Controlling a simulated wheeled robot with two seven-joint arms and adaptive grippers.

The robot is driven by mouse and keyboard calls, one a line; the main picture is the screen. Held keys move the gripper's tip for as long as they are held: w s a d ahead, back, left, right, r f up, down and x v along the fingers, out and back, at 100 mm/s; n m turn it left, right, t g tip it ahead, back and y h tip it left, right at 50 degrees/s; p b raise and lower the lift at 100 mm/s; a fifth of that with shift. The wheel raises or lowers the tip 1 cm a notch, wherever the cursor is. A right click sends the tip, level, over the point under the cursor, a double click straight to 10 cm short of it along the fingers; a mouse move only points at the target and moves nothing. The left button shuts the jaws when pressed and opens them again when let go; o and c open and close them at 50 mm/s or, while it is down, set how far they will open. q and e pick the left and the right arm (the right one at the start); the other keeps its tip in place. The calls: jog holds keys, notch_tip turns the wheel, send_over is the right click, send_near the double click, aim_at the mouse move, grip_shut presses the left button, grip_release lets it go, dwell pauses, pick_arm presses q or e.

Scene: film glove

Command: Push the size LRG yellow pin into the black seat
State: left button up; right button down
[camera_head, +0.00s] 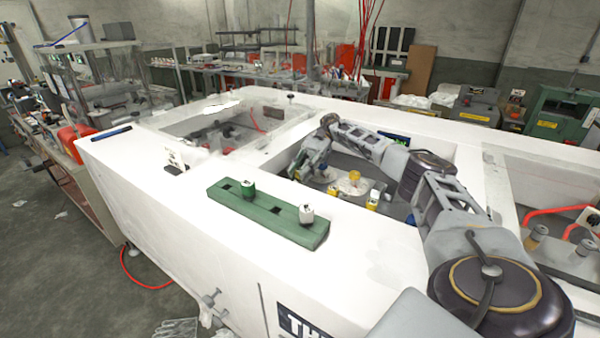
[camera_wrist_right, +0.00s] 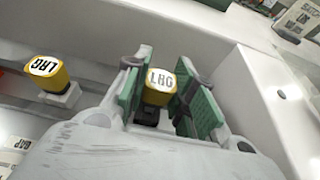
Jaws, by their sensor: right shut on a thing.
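A yellow pin with a white top marked LRG (camera_wrist_right: 160,87) stands between the green-padded fingers of my right gripper (camera_wrist_right: 161,93) in the right wrist view. The gripper is shut on it. The black seat (camera_wrist_right: 147,116) shows directly below the pin; how deep the pin sits in it is not clear. My left gripper is not in view.
A green block (camera_head: 268,214) on the white bench top carries a green pin (camera_head: 248,188) and a white pin (camera_head: 306,214). White recess walls (camera_wrist_right: 258,85) stand close beside my right gripper. Other yellow-and-white pieces (camera_head: 373,199) stand in the recess.

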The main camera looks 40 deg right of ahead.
jog(key=shift+f+b, duration=0.75)
jog(key=shift+f, duration=0.25)
jog(key=c, duration=1.1)
grip_release()
jog(key=shift+r, duration=0.1)
jog(key=shift+r, duration=4.95)
jog(key=shift+r, duration=0.1)
